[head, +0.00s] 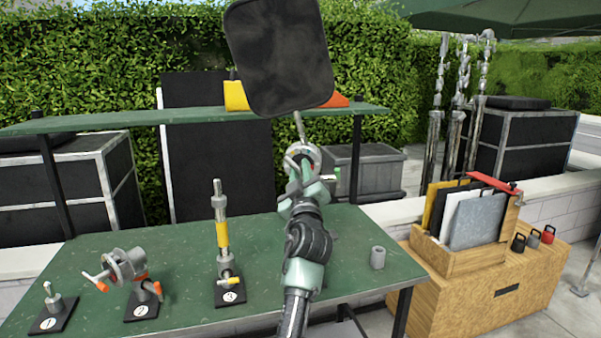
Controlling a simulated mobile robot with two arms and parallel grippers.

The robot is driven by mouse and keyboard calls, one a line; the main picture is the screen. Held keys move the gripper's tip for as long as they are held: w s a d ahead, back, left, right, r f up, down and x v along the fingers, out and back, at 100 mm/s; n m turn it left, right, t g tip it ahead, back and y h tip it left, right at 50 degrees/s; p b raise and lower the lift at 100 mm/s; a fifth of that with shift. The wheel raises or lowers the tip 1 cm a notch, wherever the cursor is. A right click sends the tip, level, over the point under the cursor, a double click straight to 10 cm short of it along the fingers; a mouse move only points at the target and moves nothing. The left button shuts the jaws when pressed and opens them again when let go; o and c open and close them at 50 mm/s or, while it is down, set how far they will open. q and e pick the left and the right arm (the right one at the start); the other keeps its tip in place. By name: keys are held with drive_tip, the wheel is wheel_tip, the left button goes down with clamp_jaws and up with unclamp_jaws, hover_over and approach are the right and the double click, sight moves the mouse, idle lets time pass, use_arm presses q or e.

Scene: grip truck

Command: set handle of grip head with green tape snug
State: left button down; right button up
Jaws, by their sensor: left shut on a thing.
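A round metal grip head (312,152) stands at the centre, with a thin rod rising from it to a large black panel (279,55), which is slightly tilted. A green-marked handle end (337,174) sticks out to the right of the head. My left gripper (303,168) is at the head, shut on what appears to be this handle. My gripper and arm hide most of the handle and the head's support below, so I cannot tell how tight the handle is. My right gripper is not in view.
On the green table (180,300) stand a grip head with orange tape (128,265), a post with yellow tape (222,235), a small stud (52,300) and a grey cylinder (377,257). A green shelf (110,120) runs behind. A wooden crate (450,262) with boards stands right.

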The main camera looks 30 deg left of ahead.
use_arm(q)
drive_tip(key=m+t+h, duration=0.1)
drive_tip(key=m, duration=0.3)
drive_tip(key=shift+r, duration=0.15)
drive_tip(key=m+t+h+p, duration=0.1)
drive_tip(key=m, duration=0.2)
drive_tip(key=m+h+p, duration=0.1)
drive_tip(key=m+p, duration=0.1)
drive_tip(key=m, duration=0.1)
drive_tip(key=shift+m+t, duration=0.3)
drive_tip(key=shift+t, duration=0.1)
drive_tip(key=m+h+p, duration=0.1)
drive_tip(key=m+p, duration=0.1)
drive_tip(key=m, duration=0.1)
drive_tip(key=m+h+p, duration=0.2)
drive_tip(key=m, duration=0.2)
drive_tip(key=m+h+p, duration=0.1)
drive_tip(key=m+p, duration=0.2)
drive_tip(key=shift+m, duration=0.3)
drive_tip(key=shift+f+m+h+p, duration=0.3)
drive_tip(key=shift+m+h+p, duration=0.25)
drive_tip(key=shift+m, duration=0.35)
drive_tip(key=shift+f, duration=0.15)
drive_tip(key=c, duration=1)
unclamp_jaws()
drive_tip(key=shift+d, duration=0.1)
drive_tip(key=shift+c, duration=0.2)
drive_tip(key=o, duration=0.4)
